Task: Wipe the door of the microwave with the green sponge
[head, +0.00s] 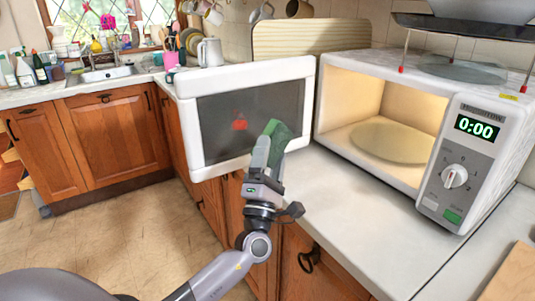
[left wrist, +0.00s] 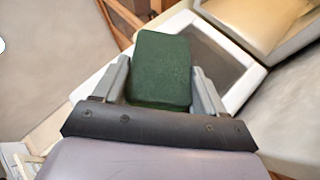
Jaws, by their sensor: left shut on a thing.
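The white microwave (head: 357,92) stands on the counter with its door (head: 190,132) swung wide open to the left. The door's dark window has a red mark (head: 239,121) near its middle. My left gripper (head: 268,147) is shut on the green sponge (head: 279,133), in front of the door's lower right part and right of the red mark. I cannot tell whether the sponge touches the door. In the left wrist view the sponge (left wrist: 161,68) sits between both fingers, with the door's window (left wrist: 216,62) behind it. My right gripper is not in view.
The lit microwave cavity (head: 385,115) is empty except for its turntable. The white counter (head: 345,205) is clear in front of it. A wooden board (head: 300,37) and a kettle (head: 209,52) stand behind the door. A wooden board edge (head: 515,275) shows at lower right.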

